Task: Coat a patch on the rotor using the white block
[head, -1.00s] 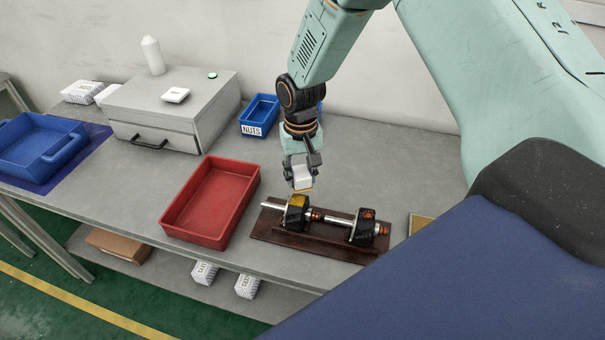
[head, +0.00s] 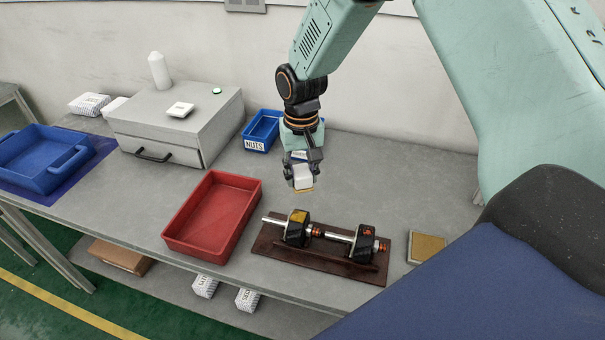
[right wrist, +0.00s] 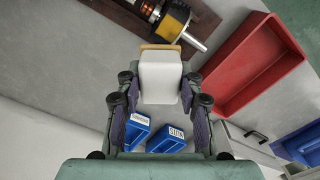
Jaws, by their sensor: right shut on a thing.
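My right gripper (head: 302,172) is shut on the white block (head: 303,179), which has a thin tan layer on its underside. It holds the block above the table, behind the rotors and apart from them. The right wrist view shows the white block (right wrist: 160,78) between the fingers. Two rotors lie on a dark wooden cradle (head: 283,251). The left rotor (head: 297,230) has a yellow-orange patch on its top. The right rotor (head: 364,243) is black with orange-red parts. The left rotor also shows in the right wrist view (right wrist: 172,24). My left gripper is not in view.
A red tray (head: 212,215) stands left of the cradle. A blue NUTS bin (head: 255,144) is behind, with a grey drawer box (head: 160,138) further left. A tan square pad (head: 427,248) lies right of the cradle. Bare table lies behind the rotors.

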